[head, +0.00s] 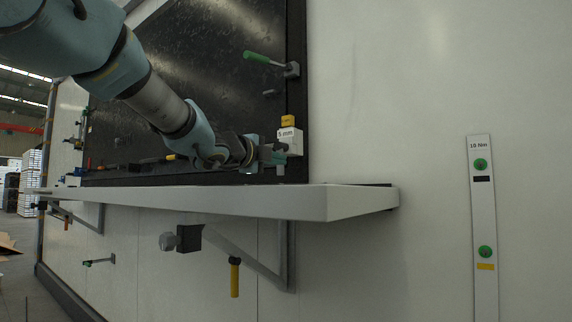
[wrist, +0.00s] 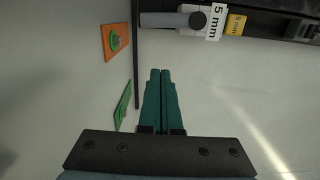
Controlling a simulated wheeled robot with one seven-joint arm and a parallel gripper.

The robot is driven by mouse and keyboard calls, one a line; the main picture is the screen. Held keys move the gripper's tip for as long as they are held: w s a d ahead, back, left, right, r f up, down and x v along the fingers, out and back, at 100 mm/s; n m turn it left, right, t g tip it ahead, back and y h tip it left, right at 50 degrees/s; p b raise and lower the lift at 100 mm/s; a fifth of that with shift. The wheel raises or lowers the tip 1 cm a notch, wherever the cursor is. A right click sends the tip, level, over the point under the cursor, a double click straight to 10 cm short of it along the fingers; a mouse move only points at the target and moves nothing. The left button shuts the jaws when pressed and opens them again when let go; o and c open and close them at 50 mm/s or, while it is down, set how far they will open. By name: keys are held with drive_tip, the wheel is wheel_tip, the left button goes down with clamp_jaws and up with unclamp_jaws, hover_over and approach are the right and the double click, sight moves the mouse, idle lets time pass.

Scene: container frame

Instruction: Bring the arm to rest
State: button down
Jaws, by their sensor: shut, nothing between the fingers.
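My arm reaches in from the upper left of the head view and ends just above the white shelf (head: 345,203). My gripper (head: 277,156) is at the arm's end, beside a white block labelled "5 mm" (head: 290,138); I cannot tell there whether they touch. In the wrist view my gripper (wrist: 160,74) shows two green fingers lying side by side, shut with nothing between them. The "5 mm" label (wrist: 216,22) is ahead of the fingers, apart from them, at the top of that view.
A dark panel (head: 200,75) with a green-handled tool (head: 264,58) stands behind the shelf. A yellow block (head: 287,120) sits on the white one. Below the shelf hangs a yellow-handled tool (head: 235,278).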

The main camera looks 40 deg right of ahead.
drive_tip(key=shift+v, duration=2.3)
